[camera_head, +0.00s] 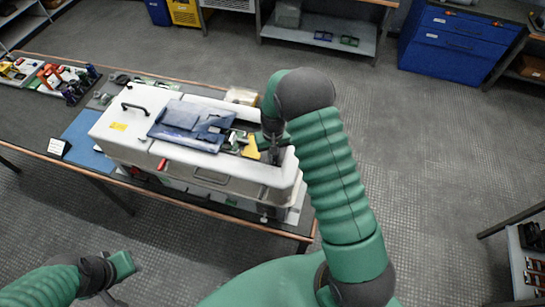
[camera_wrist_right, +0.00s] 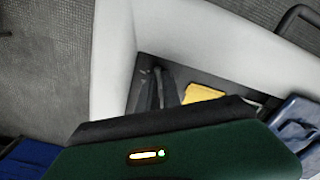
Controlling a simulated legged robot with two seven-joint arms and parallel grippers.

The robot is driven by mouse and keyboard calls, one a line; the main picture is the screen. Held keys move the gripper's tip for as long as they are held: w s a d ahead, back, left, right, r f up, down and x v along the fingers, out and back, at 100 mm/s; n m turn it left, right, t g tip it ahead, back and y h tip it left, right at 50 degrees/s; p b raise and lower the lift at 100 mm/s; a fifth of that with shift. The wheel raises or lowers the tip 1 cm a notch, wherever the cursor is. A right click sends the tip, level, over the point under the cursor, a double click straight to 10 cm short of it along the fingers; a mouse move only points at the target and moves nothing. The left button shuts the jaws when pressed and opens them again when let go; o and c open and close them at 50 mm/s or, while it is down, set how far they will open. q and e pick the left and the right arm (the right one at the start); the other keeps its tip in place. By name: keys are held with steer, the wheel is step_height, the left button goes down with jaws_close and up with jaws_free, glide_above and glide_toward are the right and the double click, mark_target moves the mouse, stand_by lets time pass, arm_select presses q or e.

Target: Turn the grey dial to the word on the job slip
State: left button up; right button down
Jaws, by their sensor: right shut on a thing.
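A white cabinet (camera_head: 190,160) lies on the bench with an open recess in its top. My right gripper (camera_head: 274,152) reaches down into the right end of this recess. In the right wrist view its dark fingers (camera_wrist_right: 160,90) go down into the dark recess beside a yellow part (camera_wrist_right: 203,93). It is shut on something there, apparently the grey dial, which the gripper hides. The dial's words and pointer cannot be seen. A small white card (camera_head: 58,146), perhaps the job slip, stands at the bench's left; its text is too small to read. My left gripper (camera_head: 105,280) is low at the left, away from the bench.
Trays with coloured parts (camera_head: 66,82) are at the bench's far left.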

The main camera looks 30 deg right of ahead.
steer(key=shift+s+a+f+m, duration=0.1)
steer(key=shift+s+f+m, duration=0.15)
steer(key=shift+m, duration=0.45)
steer(key=c, duration=1.8)
jaws_free()
steer(key=shift+s, duration=0.1)
steer(key=shift+o, duration=1.4)
steer(key=shift+r, duration=0.15)
steer(key=shift+w, duration=0.25)
steer(key=shift+w+r+b, duration=0.1)
steer(key=shift+r+b, duration=0.2)
step_height(320, 180, up, 16)
steer(key=b, duration=0.3)
